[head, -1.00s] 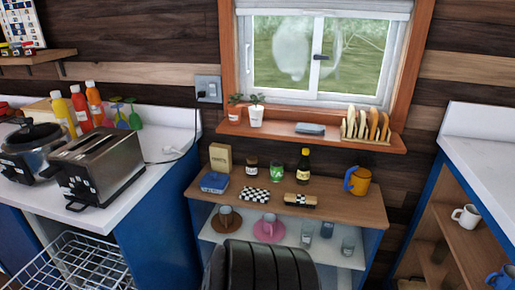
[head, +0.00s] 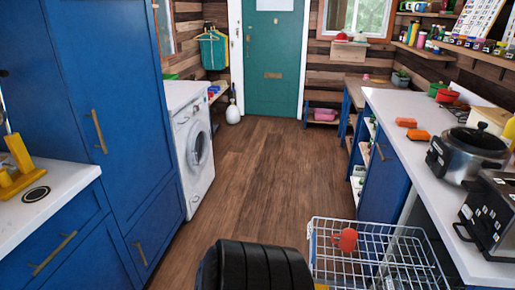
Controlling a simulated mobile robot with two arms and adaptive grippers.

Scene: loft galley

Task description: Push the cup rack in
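The cup rack is a white wire basket (head: 408,258) at the lower right in the head view. It stands out into the aisle from under the right-hand counter. A red cup (head: 345,240) is in it, near its far left corner. The near part of the rack is cut off by the bottom edge of the picture.
The right counter (head: 403,130) holds a toaster (head: 490,215) and a steel cooker (head: 467,152) above the rack. A white washing machine (head: 194,150) and blue cabinets (head: 95,110) line the left. The wooden floor (head: 250,165) between is clear up to the green door (head: 273,65).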

